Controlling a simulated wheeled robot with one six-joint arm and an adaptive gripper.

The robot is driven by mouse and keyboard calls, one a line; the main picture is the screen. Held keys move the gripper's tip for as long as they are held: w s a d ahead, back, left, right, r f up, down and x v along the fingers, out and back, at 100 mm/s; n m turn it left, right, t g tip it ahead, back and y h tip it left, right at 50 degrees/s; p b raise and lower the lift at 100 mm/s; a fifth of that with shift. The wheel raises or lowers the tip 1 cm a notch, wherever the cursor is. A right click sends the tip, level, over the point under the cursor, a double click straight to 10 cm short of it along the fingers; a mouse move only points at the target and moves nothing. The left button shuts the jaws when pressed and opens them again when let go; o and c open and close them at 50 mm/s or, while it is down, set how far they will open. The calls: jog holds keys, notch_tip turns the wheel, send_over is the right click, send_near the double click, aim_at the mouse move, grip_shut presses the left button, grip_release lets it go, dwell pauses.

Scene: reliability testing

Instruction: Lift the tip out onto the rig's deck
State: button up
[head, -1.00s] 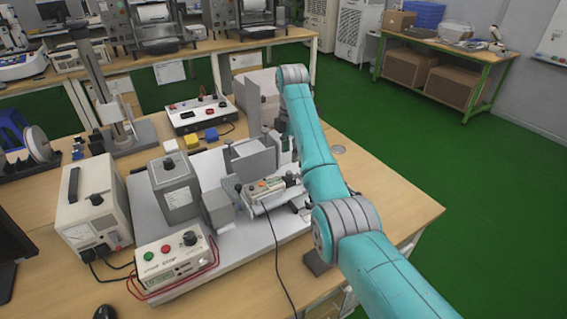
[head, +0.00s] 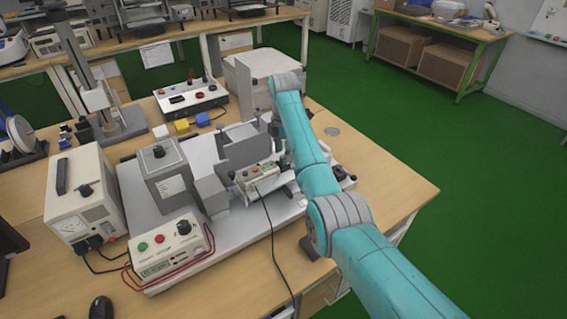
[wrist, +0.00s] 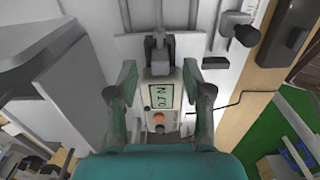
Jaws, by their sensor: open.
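The rig is a pale deck (head: 135,190) on the wooden bench, carrying grey blocks and a small control box (head: 258,174). Nothing is visibly held. I cannot make out the tip for certain. In the head view my arm hides most of my gripper.
A grey block (head: 240,148) stands on the deck left of my arm; a large grey panel (wrist: 65,72) fills the wrist view's left side. A black knob (wrist: 245,34) is at upper right. A meter unit (head: 88,195) and a button box (head: 168,248) with cables stand to the left.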

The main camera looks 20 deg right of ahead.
notch_tip(320, 180, down, 3)
jog(key=shift+r, duration=0.2)
grip_shut()
